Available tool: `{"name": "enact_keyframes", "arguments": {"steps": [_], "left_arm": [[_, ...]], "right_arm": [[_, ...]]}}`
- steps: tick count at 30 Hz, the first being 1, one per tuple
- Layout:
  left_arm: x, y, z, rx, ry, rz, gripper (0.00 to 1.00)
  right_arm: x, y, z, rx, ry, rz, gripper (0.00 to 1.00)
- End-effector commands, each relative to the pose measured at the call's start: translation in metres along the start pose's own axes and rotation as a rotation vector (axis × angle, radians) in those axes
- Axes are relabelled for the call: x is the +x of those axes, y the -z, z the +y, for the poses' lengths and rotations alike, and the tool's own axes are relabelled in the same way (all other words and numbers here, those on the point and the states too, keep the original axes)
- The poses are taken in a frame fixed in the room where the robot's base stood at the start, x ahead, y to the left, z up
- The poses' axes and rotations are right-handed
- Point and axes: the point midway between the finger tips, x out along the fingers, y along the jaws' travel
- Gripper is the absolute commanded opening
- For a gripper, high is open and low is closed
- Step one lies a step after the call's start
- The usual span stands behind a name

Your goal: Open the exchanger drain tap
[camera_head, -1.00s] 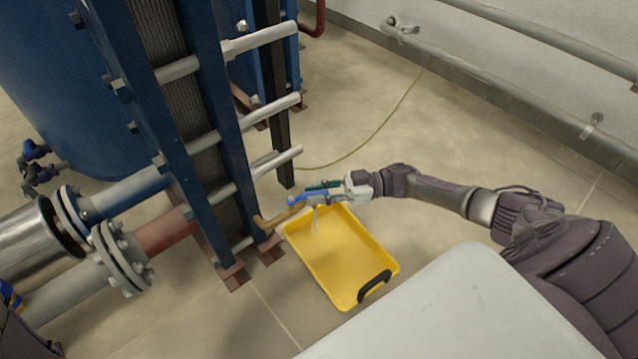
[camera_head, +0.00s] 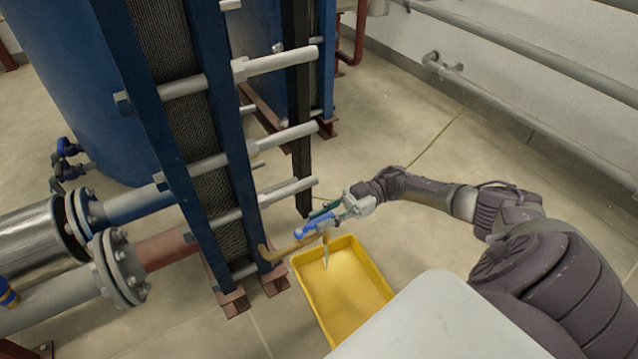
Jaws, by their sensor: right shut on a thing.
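The drain tap (camera_head: 314,229) sits at the end of a thin brass-coloured pipe (camera_head: 285,250) that leaves the foot of the blue plate exchanger (camera_head: 192,130). Blue and green parts show at the tap, partly hidden by the fingers. My right gripper (camera_head: 335,212) reaches in from the right and is shut on the tap's handle. A pale, narrow streak (camera_head: 325,256) hangs from the tap down to the yellow tray (camera_head: 382,280). It looks like water. My left gripper is not in view.
Flanged pipes (camera_head: 118,268) join the exchanger at the left. Grey tie rods (camera_head: 290,135) stick out to the right above the tap. Floor to the right of the exchanger is largely clear.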

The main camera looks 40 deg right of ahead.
Motion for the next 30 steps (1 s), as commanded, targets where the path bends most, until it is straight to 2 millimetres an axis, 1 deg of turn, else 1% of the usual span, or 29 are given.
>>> {"name": "enact_keyframes", "arguments": {"steps": [10, 11, 12, 15, 23, 25, 28, 30], "left_arm": [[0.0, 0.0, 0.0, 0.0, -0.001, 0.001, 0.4], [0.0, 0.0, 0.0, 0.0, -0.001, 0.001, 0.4], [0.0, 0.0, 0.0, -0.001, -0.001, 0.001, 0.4], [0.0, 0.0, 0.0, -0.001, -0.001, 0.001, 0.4], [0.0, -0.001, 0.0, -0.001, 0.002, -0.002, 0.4], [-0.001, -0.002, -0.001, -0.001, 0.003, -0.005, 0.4], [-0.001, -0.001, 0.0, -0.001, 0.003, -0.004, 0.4], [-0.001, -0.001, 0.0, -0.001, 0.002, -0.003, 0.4]], "right_arm": [[-0.001, 0.0, 0.002, -0.002, -0.006, -0.004, 0.0], [-0.001, 0.0, 0.002, -0.002, -0.006, -0.004, 0.24], [0.0, 0.0, 0.002, -0.002, -0.006, -0.003, 0.31], [0.0, 0.0, 0.002, -0.002, -0.004, -0.002, 0.47], [0.0, 0.0, 0.001, -0.001, -0.002, -0.001, 0.47], [-0.003, 0.0, 0.001, -0.001, -0.002, -0.002, 0.47], [-0.013, 0.0, 0.002, 0.0, -0.004, -0.003, 0.47], [-0.025, 0.0, 0.002, -0.001, -0.005, -0.004, 0.47]]}}
